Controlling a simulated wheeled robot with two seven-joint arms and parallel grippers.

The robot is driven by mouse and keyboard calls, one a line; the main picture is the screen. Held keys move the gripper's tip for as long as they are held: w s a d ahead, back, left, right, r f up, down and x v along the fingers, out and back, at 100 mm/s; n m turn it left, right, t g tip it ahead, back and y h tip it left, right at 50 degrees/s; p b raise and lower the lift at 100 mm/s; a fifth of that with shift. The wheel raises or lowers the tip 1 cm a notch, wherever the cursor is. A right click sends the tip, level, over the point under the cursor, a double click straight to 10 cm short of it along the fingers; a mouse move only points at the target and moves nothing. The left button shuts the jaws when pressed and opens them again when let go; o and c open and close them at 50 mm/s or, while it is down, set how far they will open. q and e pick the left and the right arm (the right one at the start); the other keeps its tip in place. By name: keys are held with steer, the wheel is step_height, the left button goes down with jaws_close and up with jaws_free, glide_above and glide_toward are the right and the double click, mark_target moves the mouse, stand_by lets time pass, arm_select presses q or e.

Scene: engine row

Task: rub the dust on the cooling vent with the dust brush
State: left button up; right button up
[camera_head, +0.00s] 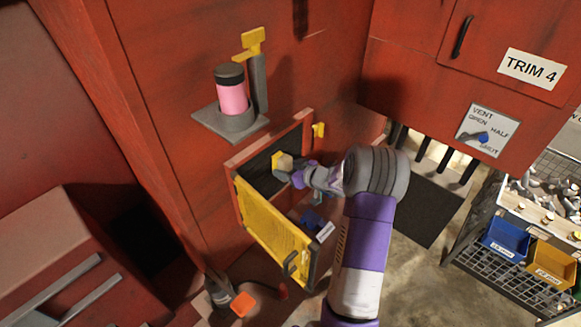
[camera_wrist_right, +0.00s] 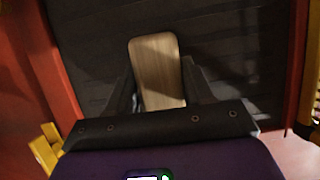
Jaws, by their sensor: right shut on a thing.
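My right gripper (camera_head: 285,172) reaches into an open red-framed opening in the red machine wall. It is shut on the dust brush, whose pale wooden back shows in the head view (camera_head: 284,160) and between the fingers in the right wrist view (camera_wrist_right: 157,70). The dark slatted cooling vent (camera_wrist_right: 225,45) fills the background of the wrist view, behind the brush; it also shows inside the opening (camera_head: 258,175). The bristles are hidden, so I cannot tell whether they touch the vent. I cannot make out the dust clearly. My left gripper is not in view.
A yellow door (camera_head: 272,232) hangs open below and left of my right arm. A grey shelf (camera_head: 215,124) with a pink jar (camera_head: 231,94) sits above the opening. A lettered dial plate (camera_head: 487,132) and a rack of bins (camera_head: 507,241) are at the right.

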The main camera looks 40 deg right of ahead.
steer(key=shift+s+a+b, duration=0.15)
steer(key=shift+a+b, duration=0.85)
steer(key=shift+a, duration=1.75)
steer(key=shift+s+a+b, duration=0.2)
steer(key=shift+a+b, duration=0.75)
steer(key=shift+a, duration=0.9)
steer(key=s, duration=0.6)
steer(key=shift+d+p, duration=0.35)
steer(key=shift+s, duration=0.1)
